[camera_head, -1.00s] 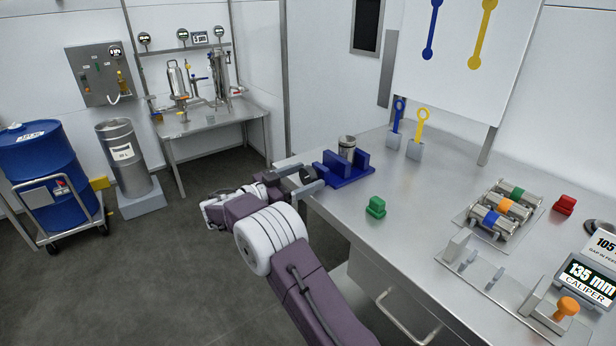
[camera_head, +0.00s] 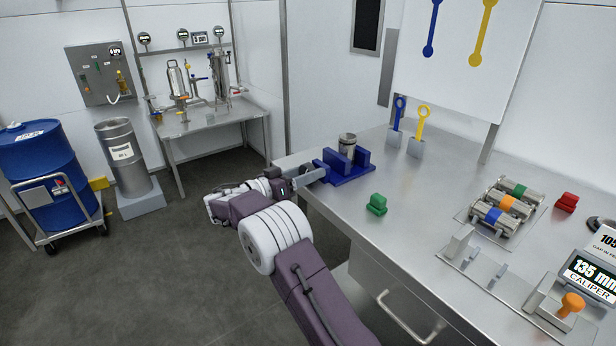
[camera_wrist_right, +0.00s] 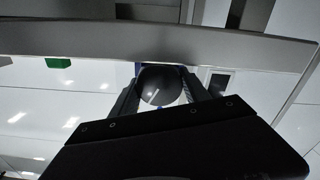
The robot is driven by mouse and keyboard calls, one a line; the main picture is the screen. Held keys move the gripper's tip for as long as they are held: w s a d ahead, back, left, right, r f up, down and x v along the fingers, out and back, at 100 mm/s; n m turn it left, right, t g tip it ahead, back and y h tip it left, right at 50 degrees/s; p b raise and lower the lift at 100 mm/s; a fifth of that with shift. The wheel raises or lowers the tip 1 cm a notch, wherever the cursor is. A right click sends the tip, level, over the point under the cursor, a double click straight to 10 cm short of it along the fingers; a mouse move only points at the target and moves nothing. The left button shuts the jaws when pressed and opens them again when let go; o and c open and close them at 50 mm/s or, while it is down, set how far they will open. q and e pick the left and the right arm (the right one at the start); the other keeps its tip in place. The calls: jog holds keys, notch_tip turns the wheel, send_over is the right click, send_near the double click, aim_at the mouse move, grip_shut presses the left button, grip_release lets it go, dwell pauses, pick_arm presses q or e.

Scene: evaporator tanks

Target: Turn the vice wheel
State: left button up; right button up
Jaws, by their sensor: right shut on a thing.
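The blue vice (camera_head: 350,176) stands at the left edge of the steel bench, with a metal cylinder (camera_head: 347,142) upright between its jaws. The vice wheel is a dark round knob with a white line, seen in the right wrist view (camera_wrist_right: 160,86). My right gripper (camera_head: 314,177) reaches the near left side of the vice and is shut on the wheel, its fingers (camera_wrist_right: 163,90) on either side of it. In the head view the wheel is hidden by the gripper. My left gripper is not in view.
A green block (camera_head: 377,204) lies on the bench right of the vice. Blue (camera_head: 397,118) and yellow (camera_head: 420,128) gauges stand in holders behind it. Metal parts with coloured bands (camera_head: 506,209) and a caliper display (camera_head: 588,268) are farther right. The bench middle is clear.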

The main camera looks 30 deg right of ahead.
jog(key=shift+n, duration=0.7)
jog(key=o, duration=1.4)
jog(key=a+p, duration=0.1)
jog(key=a, duration=0.8)
jog(key=shift+s, duration=0.35)
